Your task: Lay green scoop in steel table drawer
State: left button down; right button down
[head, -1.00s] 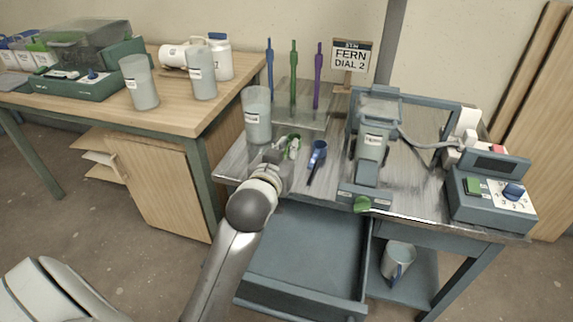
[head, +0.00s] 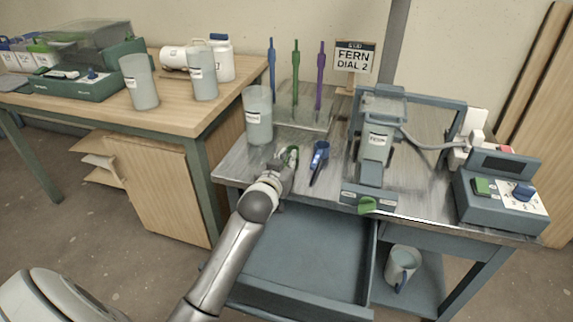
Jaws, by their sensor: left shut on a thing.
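The green scoop (head: 293,153) is on the left part of the steel table (head: 230,165), partly hidden by my gripper. My left gripper (head: 285,160) is shut on the green scoop at the tabletop; whether the scoop still touches the top cannot be told. The steel table's drawer (head: 305,252) stands pulled open below the front edge, and its visible floor is empty. My right gripper is not in view.
A blue scoop (head: 319,160) lies just right of the green one. A dispenser with a green knob (head: 375,160) and a control box (head: 500,205) stand right.

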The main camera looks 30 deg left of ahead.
pick_arm(q)
jog(key=shift+f, duration=0.1)
jog(key=shift+f, duration=0.15)
jog(key=c, duration=1.5)
grip_release()
jog(key=shift+o, duration=0.2)
